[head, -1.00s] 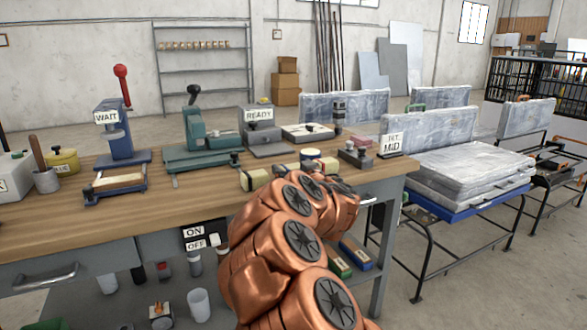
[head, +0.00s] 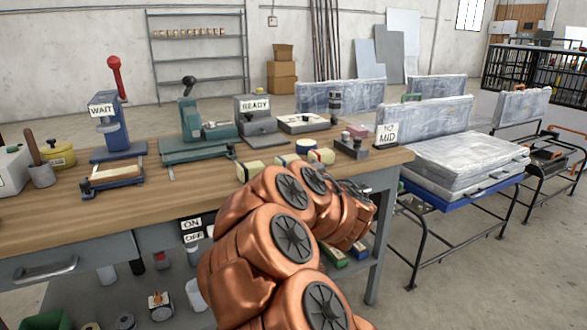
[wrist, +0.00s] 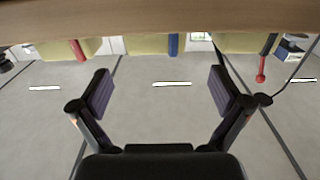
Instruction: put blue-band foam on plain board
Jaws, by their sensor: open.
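In the wrist view, which looks upside down, a pale yellow foam block with a blue band (wrist: 173,44) sits at the wooden top's edge. It lies ahead of the gap between my fingers and apart from them. My gripper (wrist: 162,82) is open and empty. In the head view my gripper (head: 362,192) is low at the bench's front right, mostly hidden behind my copper arm. Yellow blocks (head: 250,170) lie on the bench near it; I cannot clearly pick out the blue-banded one there. I cannot tell which surface is the plain board.
The wooden bench (head: 60,212) carries presses and a grey block labelled READY (head: 255,110). A stand with wrapped slabs (head: 465,160) is to the right.

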